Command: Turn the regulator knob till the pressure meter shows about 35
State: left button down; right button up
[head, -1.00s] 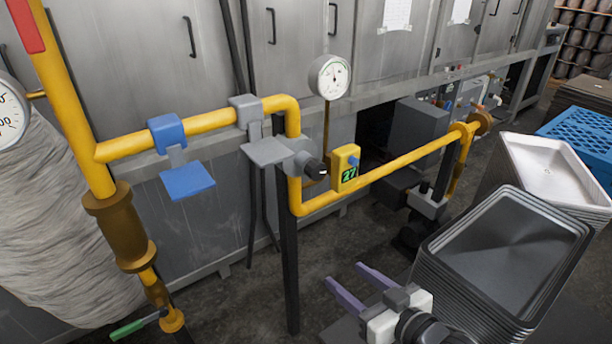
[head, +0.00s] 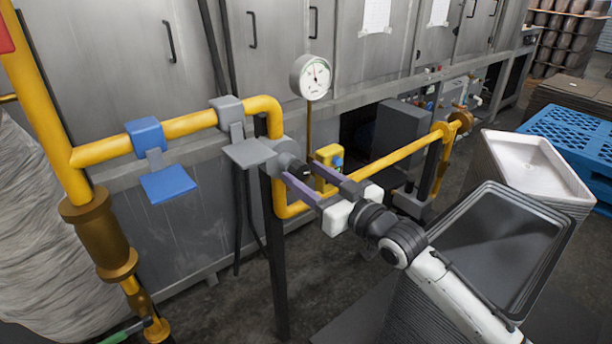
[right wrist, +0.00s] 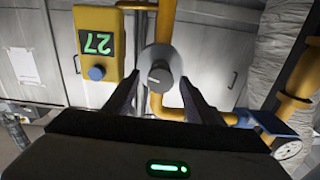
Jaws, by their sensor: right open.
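The regulator knob (head: 303,170) is a dark knob on the grey regulator body (head: 283,150) of the yellow pipe. The pressure meter (right wrist: 103,47) is a yellow box with a green digital display reading 27. My left gripper is not in view.
A round dial gauge (head: 311,77) stands above the pipe. A blue plate (head: 168,184) and a grey plate (head: 250,152) stick out from the pipe at left. Stacked dark trays (head: 495,250) stand at right, close to my arm. A blue pallet (head: 575,140) lies behind.

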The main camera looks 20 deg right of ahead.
jog(key=shift+w+a, duration=0.15)
jog(key=shift+w, duration=0.15)
jog(key=c, duration=1)
jog(key=shift+c, duration=0.2)
